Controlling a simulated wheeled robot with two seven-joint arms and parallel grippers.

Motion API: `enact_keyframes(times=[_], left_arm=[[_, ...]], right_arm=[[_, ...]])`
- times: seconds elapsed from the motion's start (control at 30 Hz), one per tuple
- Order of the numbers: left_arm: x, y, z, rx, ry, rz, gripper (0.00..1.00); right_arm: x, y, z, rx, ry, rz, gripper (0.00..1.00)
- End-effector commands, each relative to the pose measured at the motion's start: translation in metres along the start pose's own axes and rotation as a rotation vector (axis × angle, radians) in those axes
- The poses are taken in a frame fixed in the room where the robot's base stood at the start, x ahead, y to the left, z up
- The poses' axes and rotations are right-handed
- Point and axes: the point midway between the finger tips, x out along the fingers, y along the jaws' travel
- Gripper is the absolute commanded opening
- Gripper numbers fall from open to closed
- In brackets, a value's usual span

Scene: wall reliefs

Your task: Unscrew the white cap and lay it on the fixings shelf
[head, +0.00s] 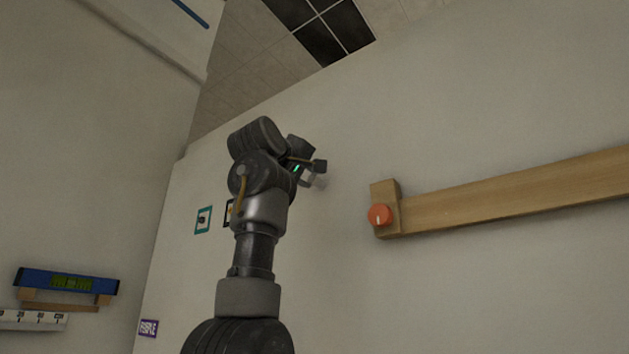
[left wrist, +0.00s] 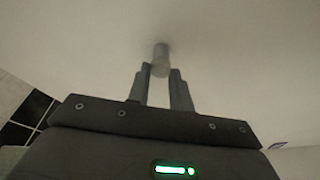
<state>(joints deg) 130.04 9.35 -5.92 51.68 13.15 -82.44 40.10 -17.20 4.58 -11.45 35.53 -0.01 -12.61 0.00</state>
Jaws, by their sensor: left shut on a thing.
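The white cap (left wrist: 161,69) shows in the left wrist view as a small pale cylinder at the wall, between my fingertips. In the head view it is a faint pale shape (head: 319,182), mostly hidden by my gripper. My left gripper (head: 312,172) is shut on the cap, close to the wall; its two fingers (left wrist: 160,76) show on either side of it. I cannot tell how far the cap is turned on its mount. No shelf is clearly marked as the fixings shelf. My right gripper is not in view.
A long wooden rail (head: 520,190) with a red-orange knob (head: 380,215) is on the wall to the right. A purple sign (head: 148,328) and small framed pictures (head: 203,220) are on the wall.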

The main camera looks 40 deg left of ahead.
Motion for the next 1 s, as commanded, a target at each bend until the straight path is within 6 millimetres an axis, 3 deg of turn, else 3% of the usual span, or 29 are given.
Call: enact_keyframes(times=[0.33,0.67,0.9,1.0], left_arm=[[0.0,0.003,-0.001,-0.403,-0.002,-0.105,0.0],[-0.001,0.003,-0.001,-0.451,-0.001,-0.116,0.0],[0.0,0.005,-0.003,-0.809,-0.001,-0.21,0.0],[-0.001,0.003,-0.002,-0.871,-0.001,-0.226,0.0]], right_arm=[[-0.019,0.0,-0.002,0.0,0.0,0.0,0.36],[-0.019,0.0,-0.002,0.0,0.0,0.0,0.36],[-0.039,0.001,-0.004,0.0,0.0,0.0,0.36],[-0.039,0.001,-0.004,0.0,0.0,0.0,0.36]])
